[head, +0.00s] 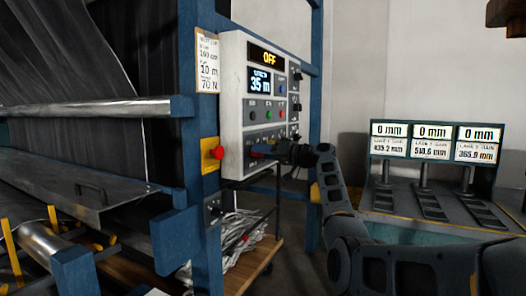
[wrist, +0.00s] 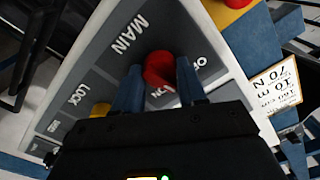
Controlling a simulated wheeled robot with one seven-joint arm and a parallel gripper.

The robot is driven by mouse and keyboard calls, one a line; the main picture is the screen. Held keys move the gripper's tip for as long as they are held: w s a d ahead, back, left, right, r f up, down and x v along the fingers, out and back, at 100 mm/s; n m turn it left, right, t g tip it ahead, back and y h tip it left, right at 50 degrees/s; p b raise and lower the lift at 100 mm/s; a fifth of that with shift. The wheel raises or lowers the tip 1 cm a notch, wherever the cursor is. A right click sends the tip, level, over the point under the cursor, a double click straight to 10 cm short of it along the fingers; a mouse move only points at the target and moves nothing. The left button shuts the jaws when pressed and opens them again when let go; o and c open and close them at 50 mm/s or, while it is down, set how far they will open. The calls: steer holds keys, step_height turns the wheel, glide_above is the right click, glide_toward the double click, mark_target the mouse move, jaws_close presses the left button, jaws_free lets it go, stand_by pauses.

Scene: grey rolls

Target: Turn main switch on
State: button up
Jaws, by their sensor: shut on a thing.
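The main switch is a red knob (wrist: 158,68) on the grey control panel, under the upside-down tilted word MAIN in the wrist view. My gripper (wrist: 160,82) has its blue fingers on either side of the knob and is shut on it. Partly covered lettering shows around the knob. In the head view my gripper (head: 260,150) reaches the lower part of the control box (head: 232,100) from the right, hiding the knob.
A red emergency button on a yellow plate (head: 210,165) sits left of the box on a blue post (head: 200,240). A yellow knob (wrist: 100,109) is near the word LOCK. Rollers (head: 90,108) stand left; three 0 mm displays (head: 433,131) stand right.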

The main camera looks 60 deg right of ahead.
steer(key=m+p, duration=0.6)
steer(key=m, duration=0.5)
steer(key=shift+d+m, duration=0.1)
steer(key=shift+m, duration=0.3)
steer(key=shift+f, duration=0.1)
steer(key=o, duration=1.1)
steer(key=shift+c, duration=0.2)
steer(key=s, duration=0.8)
steer(key=shift+d+b, duration=0.25)
steer(key=shift+b, duration=0.2)
